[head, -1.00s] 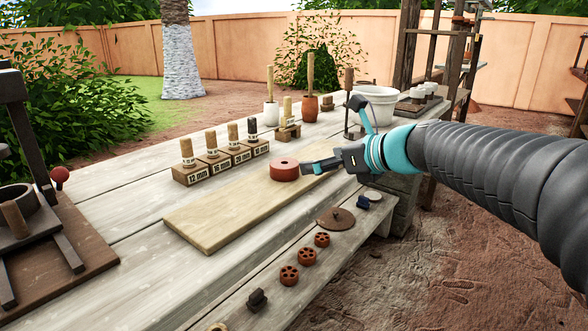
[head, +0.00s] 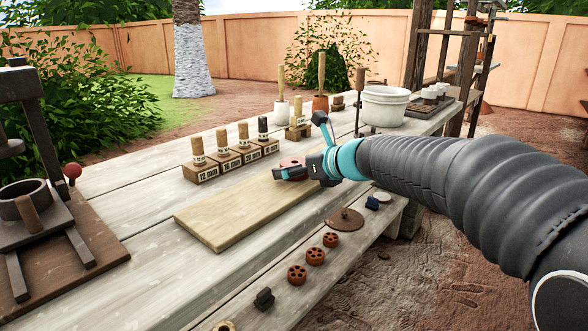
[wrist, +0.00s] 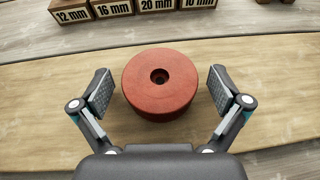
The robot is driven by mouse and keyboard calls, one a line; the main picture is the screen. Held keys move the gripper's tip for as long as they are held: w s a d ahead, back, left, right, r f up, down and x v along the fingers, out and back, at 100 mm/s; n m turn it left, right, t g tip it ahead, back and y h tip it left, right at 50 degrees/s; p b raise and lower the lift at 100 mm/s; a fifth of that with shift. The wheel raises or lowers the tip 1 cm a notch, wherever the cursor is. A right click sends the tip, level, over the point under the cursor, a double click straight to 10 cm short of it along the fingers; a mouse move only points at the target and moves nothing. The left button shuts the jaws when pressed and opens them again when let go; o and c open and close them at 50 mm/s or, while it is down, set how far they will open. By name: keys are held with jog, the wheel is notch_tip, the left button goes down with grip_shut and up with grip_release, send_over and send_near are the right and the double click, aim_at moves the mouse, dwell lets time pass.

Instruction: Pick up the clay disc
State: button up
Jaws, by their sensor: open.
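The clay disc (wrist: 160,88) is a thick red-brown puck with a small hole in its top centre. It lies flat on the pale wooden board (wrist: 55,100). In the wrist view my gripper (wrist: 160,92) is open, with one finger pad on each side of the disc and a gap on both sides. In the head view my gripper (head: 290,176) covers much of the disc (head: 291,162), so only its upper part shows. The board (head: 235,215) lies on the grey plank table.
Several labelled wooden blocks with pegs (head: 222,162) stand behind the board. A white pot (head: 385,106) is at the back right. Several small red perforated discs (head: 315,256) and a brown lidlike disc (head: 345,219) lie along the front ledge. A dark press (head: 40,200) stands at left.

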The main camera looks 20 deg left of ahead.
jog(key=c, duration=1.4)
jog(key=shift+r, duration=0.15)
